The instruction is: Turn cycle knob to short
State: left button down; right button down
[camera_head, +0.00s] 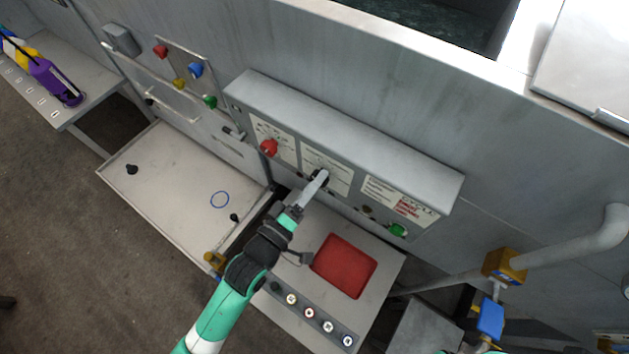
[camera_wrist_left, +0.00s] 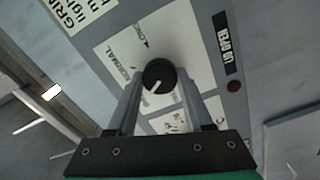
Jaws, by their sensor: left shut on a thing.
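The cycle knob (camera_wrist_left: 158,74) is black with a white pointer line, on a white label plate (camera_wrist_left: 182,32) marked NORMAL and LONG. In the left wrist view its pointer slants toward the lower left. The SHORT mark cannot be made out. My left gripper (camera_wrist_left: 157,84) is shut on the knob, one finger on each side. In the head view the left gripper (camera_head: 318,180) reaches the front of the grey control box (camera_head: 350,128), where the fingers partly hide the knob. My right gripper is not in view.
A red knob (camera_head: 269,147) and a green button (camera_head: 397,230) sit on the same box. Below is a shelf with a red tray (camera_head: 343,265) and a row of buttons. A yellow-and-blue valve (camera_head: 503,266) is on the pipe at right.

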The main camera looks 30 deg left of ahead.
pick_arm(q)
jog(key=shift+c, duration=1.5)
grip_release()
jog(key=s+a, duration=0.1)
jog(key=s, duration=1)
jog(key=shift+s+a+b, duration=0.25)
jog(key=shift+b, duration=0.05)
